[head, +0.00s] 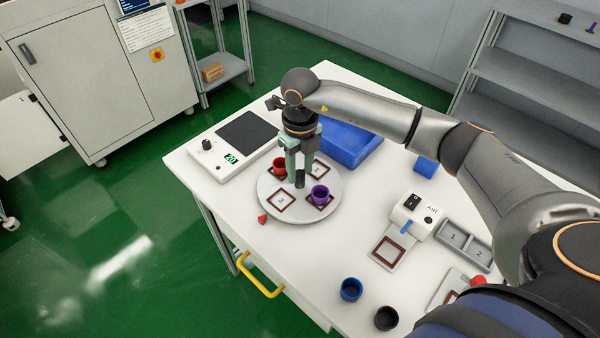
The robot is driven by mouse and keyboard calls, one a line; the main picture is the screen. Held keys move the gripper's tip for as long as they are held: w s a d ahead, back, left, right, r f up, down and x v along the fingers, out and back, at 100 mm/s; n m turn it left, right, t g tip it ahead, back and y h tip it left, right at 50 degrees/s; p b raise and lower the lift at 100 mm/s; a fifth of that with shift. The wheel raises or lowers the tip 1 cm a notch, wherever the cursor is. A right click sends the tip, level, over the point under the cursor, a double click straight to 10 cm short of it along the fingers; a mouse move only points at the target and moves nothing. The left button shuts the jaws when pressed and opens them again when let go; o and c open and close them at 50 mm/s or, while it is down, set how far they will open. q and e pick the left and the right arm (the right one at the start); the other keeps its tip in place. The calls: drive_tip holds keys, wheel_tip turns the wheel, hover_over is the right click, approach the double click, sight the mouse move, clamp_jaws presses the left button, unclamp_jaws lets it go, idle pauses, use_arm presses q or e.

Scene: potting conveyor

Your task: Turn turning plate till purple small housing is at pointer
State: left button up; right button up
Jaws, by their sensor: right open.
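The round grey-white turning plate (296,216) lies on the white table, with several brown-framed squares on it. The purple small housing (320,194) stands upright on a square at the plate's right front. A red housing (279,167) stands at the left back, partly behind my gripper. A small red pointer (262,218) sits on the table just off the plate's left front edge. My right gripper (299,170) points down over the plate's middle, open, its fingers by a dark upright knob (299,180). Whether they touch the knob I cannot tell. My left gripper is out of view.
A scale with a dark pad (246,137) is behind left, and a blue bin (350,145) is behind the plate. A white device (418,213), grey tray (463,245), blue cup (351,289) and black cup (386,318) are to the right and front.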

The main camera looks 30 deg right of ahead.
drive_tip(key=shift+f, duration=1.4)
drive_tip(key=shift+c, duration=0.3)
clamp_jaws()
drive_tip(key=shift+r, duration=0.1)
